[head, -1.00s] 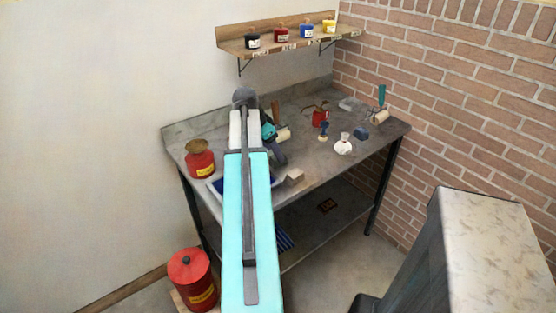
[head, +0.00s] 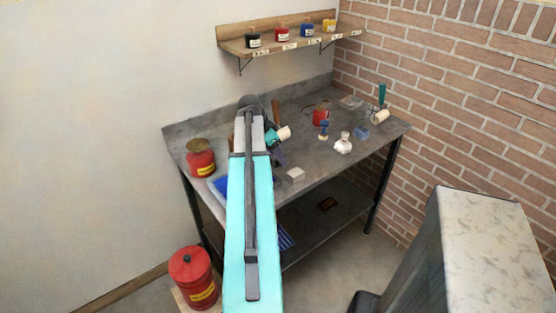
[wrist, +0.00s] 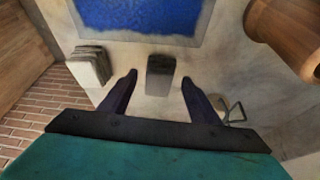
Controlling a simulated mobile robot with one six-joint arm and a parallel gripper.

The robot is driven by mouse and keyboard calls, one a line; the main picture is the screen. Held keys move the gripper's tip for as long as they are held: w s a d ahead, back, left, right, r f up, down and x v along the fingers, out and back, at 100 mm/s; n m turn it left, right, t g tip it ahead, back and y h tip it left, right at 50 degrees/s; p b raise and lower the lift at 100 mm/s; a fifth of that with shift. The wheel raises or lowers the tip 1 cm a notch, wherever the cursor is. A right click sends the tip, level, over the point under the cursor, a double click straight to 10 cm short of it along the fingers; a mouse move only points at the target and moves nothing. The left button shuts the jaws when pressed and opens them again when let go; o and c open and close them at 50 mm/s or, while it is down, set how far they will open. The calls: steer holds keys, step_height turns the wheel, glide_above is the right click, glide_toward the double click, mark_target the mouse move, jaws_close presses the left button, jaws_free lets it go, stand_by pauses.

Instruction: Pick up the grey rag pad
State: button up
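A small dark grey block, which looks like the grey rag pad (wrist: 160,66), lies on the pale bench top in the wrist view. It lies between and just beyond my two dark fingertips. My gripper (wrist: 158,79) is open, with a gap between each finger and the pad, and holds nothing. In the head view my gripper (head: 280,157) is low over the bench, partly behind my arm. I cannot make out the pad there for certain.
A blue-filled tray (wrist: 140,40) lies just beyond the pad. A pale layered stack (wrist: 90,66) is to its left. A brown wooden piece (wrist: 287,35) is at upper right. A red can (head: 201,162) stands left on the bench; a white bottle (head: 343,146) stands right.

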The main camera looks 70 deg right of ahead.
steer(key=c, duration=1)
steer(key=shift+r, duration=0.1)
steer(key=shift+r+b, duration=0.85)
steer(key=shift+r, duration=4.1)
